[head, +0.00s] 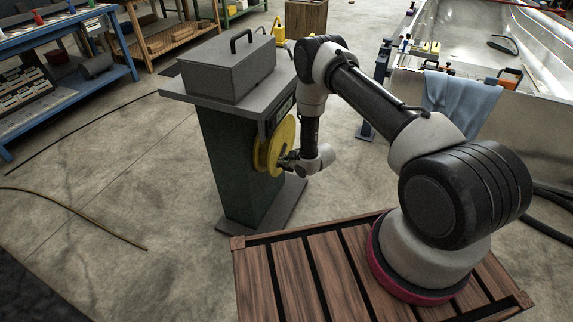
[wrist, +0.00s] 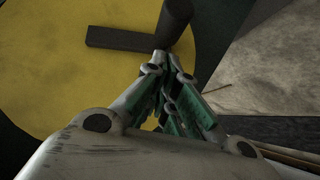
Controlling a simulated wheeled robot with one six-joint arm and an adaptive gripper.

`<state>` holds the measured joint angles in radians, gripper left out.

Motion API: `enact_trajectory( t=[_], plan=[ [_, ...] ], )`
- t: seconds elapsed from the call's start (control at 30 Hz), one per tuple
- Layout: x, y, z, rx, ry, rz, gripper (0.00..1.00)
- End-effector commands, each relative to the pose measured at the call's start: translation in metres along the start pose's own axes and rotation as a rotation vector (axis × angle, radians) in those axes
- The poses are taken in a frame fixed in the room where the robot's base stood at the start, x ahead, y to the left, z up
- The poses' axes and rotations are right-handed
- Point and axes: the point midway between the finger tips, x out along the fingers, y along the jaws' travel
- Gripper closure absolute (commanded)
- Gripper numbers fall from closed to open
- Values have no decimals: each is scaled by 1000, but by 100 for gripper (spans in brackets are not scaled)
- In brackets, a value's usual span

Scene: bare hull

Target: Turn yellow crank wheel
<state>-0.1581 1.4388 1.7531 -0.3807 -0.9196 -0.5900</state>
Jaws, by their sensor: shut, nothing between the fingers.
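The yellow crank wheel (head: 264,153) is mounted upright on the side of a dark green pedestal (head: 232,165). In the wrist view the yellow disc (wrist: 50,70) fills the upper left. A dark crank bar (wrist: 122,38) lies across it and meets a dark round handle (wrist: 175,18) near the wheel's right edge. My gripper (head: 285,157) is at the wheel's face in the head view. In the wrist view my gripper (wrist: 165,62) is shut and empty, its tips close to the handle's base. Whether the tips touch the handle I cannot tell.
A grey box (head: 228,68) with a handle sits on the pedestal's top. A slatted wooden surface (head: 300,270) lies under my arm's base. A metal hull (head: 470,90) with a blue cloth (head: 462,105) stands at right. A blue workbench (head: 60,45) is at left, with cables on the open floor.

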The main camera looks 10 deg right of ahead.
Motion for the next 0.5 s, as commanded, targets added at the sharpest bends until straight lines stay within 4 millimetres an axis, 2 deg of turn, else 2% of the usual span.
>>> enact_trajectory(
  t=[0.2,0.5],
  plan=[
    [12,0,12,-1,1,0,100],
    [13,0,13,-2,1,0,100]
  ],
)
